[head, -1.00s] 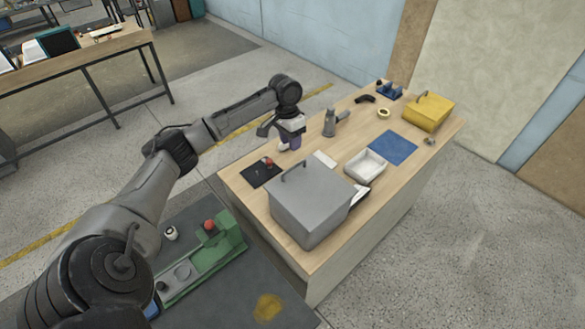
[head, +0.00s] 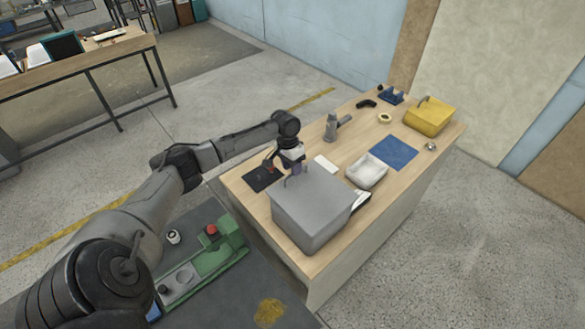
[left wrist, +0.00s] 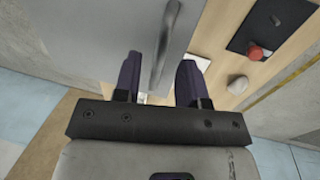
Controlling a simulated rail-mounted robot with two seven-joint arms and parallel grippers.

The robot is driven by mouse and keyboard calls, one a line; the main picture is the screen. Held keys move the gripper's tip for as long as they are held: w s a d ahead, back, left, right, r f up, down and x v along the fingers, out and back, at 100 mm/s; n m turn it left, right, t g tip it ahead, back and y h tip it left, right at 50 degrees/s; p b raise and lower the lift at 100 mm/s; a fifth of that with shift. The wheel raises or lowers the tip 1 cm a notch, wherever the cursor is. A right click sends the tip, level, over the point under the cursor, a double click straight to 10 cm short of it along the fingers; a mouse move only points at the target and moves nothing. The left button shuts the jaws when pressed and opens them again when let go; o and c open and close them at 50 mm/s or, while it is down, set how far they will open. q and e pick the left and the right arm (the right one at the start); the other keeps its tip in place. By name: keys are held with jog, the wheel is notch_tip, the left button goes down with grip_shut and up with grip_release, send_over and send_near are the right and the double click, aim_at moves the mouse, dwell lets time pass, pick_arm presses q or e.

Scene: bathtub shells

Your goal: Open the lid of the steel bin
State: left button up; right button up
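The steel bin (head: 318,212) is a grey box on the wooden workbench, with its lid down. Its bar handle (left wrist: 166,45) stands up from the lid and is partly hidden by my gripper in the head view. My left gripper (left wrist: 159,64) is at the handle, its two dark fingers apart. In the left wrist view the handle's near end appears between the fingertips; I cannot tell whether they touch it. The left gripper (head: 295,168) also shows in the head view over the bin's back left edge. My right gripper is not in view.
A black plate (head: 259,179) with a red knob lies left of the bin. A white tray (head: 366,171), a blue mat (head: 395,152), a yellow box (head: 429,116) and a grey bottle-like object (head: 331,127) stand farther along the bench. A green fixture (head: 205,262) is at lower left.

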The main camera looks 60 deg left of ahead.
pick_arm(q)
jog(key=shift+d+f, duration=0.15)
jog(key=shift+f, duration=0.45)
grip_shut()
